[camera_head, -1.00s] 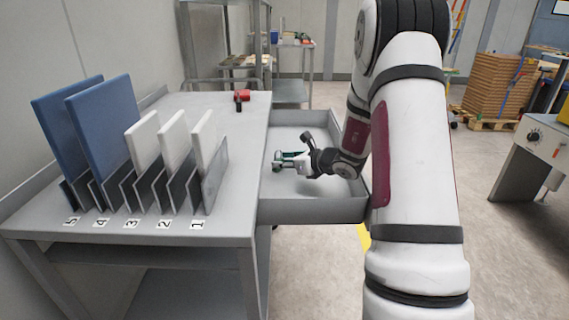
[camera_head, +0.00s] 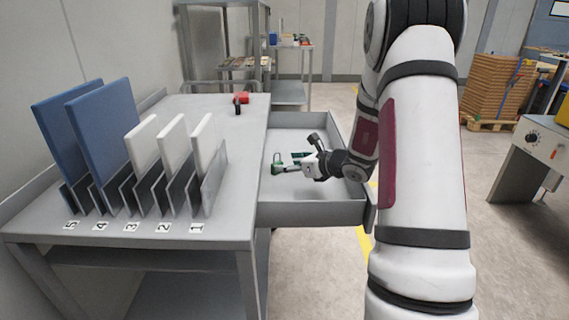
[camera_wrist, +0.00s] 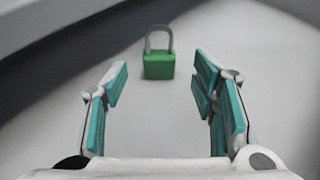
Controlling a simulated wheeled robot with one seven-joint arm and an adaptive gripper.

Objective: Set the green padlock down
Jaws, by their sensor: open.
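The green padlock (camera_head: 277,168) stands on the floor of the grey drawer (camera_head: 310,213), near its left side. In the wrist view the padlock (camera_wrist: 159,67) is upright, its grey shackle on top, just beyond my fingertips. My gripper (camera_head: 294,162) is low inside the drawer, to the right of the padlock. In the wrist view my gripper (camera_wrist: 160,82) is open, with teal pads on both sides and nothing between them. The padlock is apart from both fingers.
The grey table (camera_head: 110,243) to the left carries a rack with blue panels (camera_head: 100,130) and white panels (camera_head: 173,142) over numbered labels. A red object (camera_head: 242,98) lies near the table's right edge. The drawer has raised walls; its floor around the padlock looks clear.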

